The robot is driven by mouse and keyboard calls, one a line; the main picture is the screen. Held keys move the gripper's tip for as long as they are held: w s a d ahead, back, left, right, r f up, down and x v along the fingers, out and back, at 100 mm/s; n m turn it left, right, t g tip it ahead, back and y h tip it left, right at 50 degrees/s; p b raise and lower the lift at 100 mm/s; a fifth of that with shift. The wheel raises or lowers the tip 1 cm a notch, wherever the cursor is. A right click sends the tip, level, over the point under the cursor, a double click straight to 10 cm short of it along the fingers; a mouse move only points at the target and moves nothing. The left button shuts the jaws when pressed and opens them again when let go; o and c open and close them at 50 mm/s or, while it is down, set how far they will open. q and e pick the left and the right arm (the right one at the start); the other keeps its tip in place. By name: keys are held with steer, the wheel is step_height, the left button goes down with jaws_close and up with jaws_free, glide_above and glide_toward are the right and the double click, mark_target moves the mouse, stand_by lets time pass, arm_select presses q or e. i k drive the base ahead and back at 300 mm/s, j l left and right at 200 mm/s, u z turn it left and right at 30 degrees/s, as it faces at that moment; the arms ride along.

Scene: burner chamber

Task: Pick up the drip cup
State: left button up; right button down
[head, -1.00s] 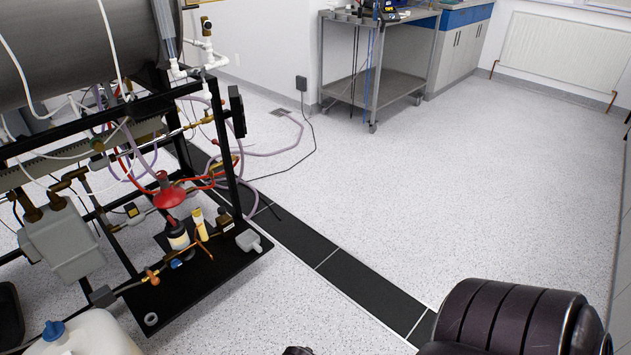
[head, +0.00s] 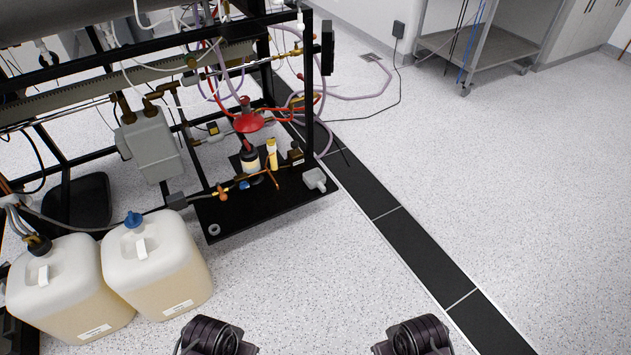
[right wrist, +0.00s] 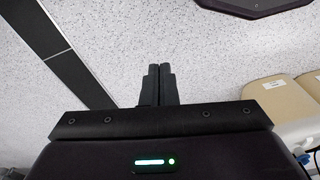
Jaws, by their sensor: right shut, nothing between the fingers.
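I cannot identify the drip cup for certain. A small grey ring-shaped piece (head: 214,229) sits at the near left corner of the black base plate (head: 245,219) in the head view, and it may be the cup. A red funnel-like part (head: 248,122) stands farther back over the plate. My right gripper (right wrist: 159,70) shows in the right wrist view, shut and empty over bare floor. Its fingers do not show in the head view, where only dark parts of my arms appear at the bottom edge. My left gripper is not in view.
Two pale jerrycans, one with a blue cap (head: 155,265) and one with a dark cap (head: 62,290), stand left of the plate. A black frame (head: 316,100) with hoses and pipes rises around it. A metal cart (head: 480,45) stands behind. Speckled floor to the right is clear.

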mark_target(314, 179)
steer(key=i+u, duration=0.15)
steer(key=i, duration=0.7)
steer(key=i+u, duration=0.15)
steer(key=i, duration=0.7)
